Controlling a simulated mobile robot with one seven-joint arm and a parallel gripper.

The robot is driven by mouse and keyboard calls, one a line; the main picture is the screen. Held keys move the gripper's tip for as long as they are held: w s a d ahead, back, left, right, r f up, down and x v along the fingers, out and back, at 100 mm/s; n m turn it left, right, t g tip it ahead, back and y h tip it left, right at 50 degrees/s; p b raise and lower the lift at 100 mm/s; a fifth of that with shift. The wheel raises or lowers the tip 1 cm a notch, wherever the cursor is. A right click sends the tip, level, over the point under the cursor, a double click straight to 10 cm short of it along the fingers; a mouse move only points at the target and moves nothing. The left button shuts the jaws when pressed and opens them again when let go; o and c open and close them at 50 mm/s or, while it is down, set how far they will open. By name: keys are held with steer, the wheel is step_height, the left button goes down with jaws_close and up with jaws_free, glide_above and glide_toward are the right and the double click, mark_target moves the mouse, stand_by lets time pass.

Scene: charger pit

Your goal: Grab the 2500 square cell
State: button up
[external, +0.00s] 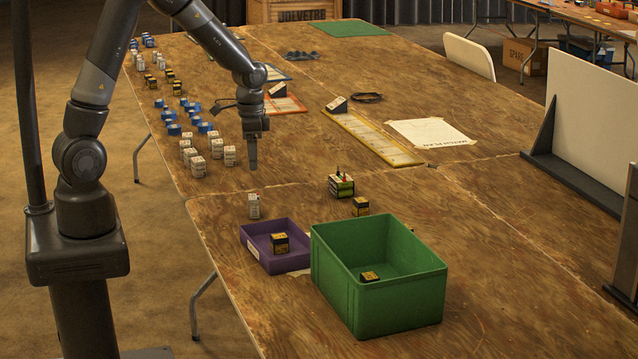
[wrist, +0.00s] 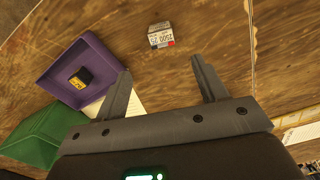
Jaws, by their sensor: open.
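A white square cell (external: 253,206) stands alone on the wooden table, just behind the purple tray. In the wrist view the same cell (wrist: 160,36) shows print that seems to read 2500, upside down, with a red and a dark patch along one edge. My gripper (external: 253,168) points down above the table, a little higher than this cell and apart from it. In the wrist view my gripper (wrist: 160,70) is open and empty, and the cell lies beyond the fingertips, roughly in line with the gap.
A purple tray (external: 254,238) holds a black-and-yellow cell (external: 280,243). A green bin (external: 365,312) beside it holds another (external: 370,276). A tester-like block (external: 341,186) and a black-and-yellow cell (external: 360,206) stand to the right. Several white cells (external: 198,166) stand at the left.

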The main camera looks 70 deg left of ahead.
mark_target(256, 196)
steer(key=f, duration=1.2)
steer(key=shift+a, duration=0.2)
steer(key=shift+c, duration=0.3)
steer(key=c, duration=1.1)
